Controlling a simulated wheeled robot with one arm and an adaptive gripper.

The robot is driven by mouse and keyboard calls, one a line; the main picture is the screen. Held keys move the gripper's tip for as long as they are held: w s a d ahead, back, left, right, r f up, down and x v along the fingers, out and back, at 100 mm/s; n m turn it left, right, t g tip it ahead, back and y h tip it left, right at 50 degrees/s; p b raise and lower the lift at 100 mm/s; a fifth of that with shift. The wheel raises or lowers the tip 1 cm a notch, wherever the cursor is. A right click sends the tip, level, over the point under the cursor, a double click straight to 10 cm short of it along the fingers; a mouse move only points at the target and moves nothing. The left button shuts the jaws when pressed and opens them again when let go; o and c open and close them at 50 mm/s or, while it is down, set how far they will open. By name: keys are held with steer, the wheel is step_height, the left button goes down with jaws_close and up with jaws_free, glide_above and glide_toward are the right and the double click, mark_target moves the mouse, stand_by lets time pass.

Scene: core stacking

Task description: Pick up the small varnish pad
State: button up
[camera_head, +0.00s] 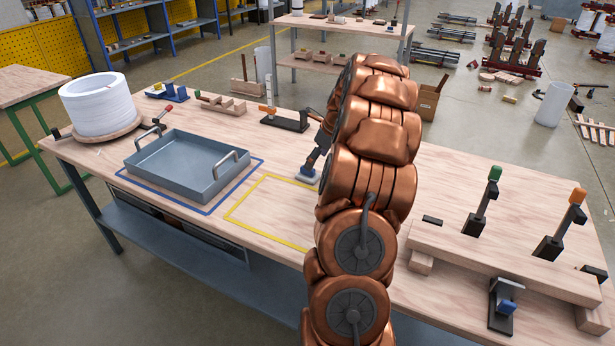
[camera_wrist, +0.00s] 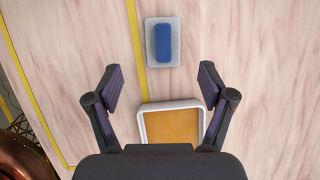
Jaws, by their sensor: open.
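The small varnish pad (camera_wrist: 163,43) has a blue block grip on a pale grey base. It lies flat on the wooden bench beside a yellow line, at the top middle of the wrist view. A white-rimmed tray with amber content (camera_wrist: 170,124) sits nearer, between the fingers and partly hidden by my gripper's body.
A grey-blue handled tray (camera_head: 187,163) stands left on the bench inside a blue outline. A white roll (camera_head: 99,104) is at the far left. A wooden fixture with toggle clamps (camera_head: 505,262) occupies the right. The yellow-outlined area (camera_head: 268,205) has clear bench.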

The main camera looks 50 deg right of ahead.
mark_target(308, 173)
steer(key=shift+x, duration=0.85)
steer(key=shift+w+p+x, duration=0.2)
steer(key=shift+p+x, duration=0.05)
steer(key=shift+x, duration=1.15)
steer(key=shift+w+p+x, duration=0.15)
steer(key=shift+p+x, duration=0.05)
steer(key=shift+x, duration=1.15)
steer(key=shift+d+r, duration=0.1)
steer(key=shift+d, duration=0.05)
steer(key=shift+c, duration=0.2)
steer(key=c, duration=1.2)
